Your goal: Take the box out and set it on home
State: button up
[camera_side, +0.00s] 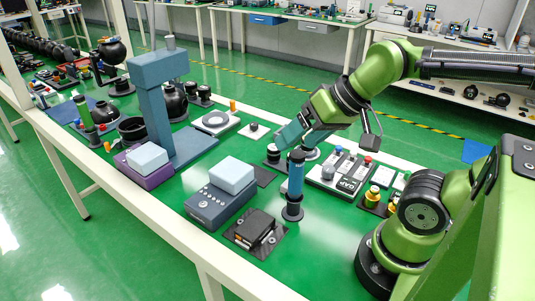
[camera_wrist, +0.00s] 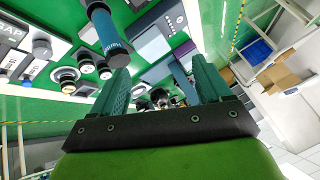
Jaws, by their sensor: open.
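Two pale blue boxes show in the side view. One box (camera_side: 147,157) rests on a purple block (camera_side: 146,174) beside the tall blue-grey press-like stand (camera_side: 156,115). The other box (camera_side: 232,175) rests on a blue-grey console (camera_side: 220,204) with buttons on its front. No label reading "home" is legible. My gripper (camera_side: 290,137) is above the table, to the right of and above both boxes, apart from them. In the wrist view its two teal fingers (camera_wrist: 166,92) are spread with nothing held between them.
A blue post with black ends (camera_side: 293,186) stands close below my gripper; it also shows in the wrist view (camera_wrist: 107,34). A black device (camera_side: 256,230) lies at the front edge. A panel with knobs (camera_side: 340,172) is to the right. Green table shows between items.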

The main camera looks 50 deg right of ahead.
jog(key=shift+o, duration=0.5)
jog(key=shift+o, duration=0.9)
jog(key=shift+w, duration=0.1)
jog(key=m+g+h, duration=0.2)
jog(key=m+g, duration=0.5)
jog(key=m, duration=0.7)
send_over(263, 215)
notch_tip(263, 215, down, 6)
notch_tip(263, 215, down, 17)
jog(key=shift+f, duration=0.1)
jog(key=c, duration=1.2)
jog(key=shift+c, duration=0.2)
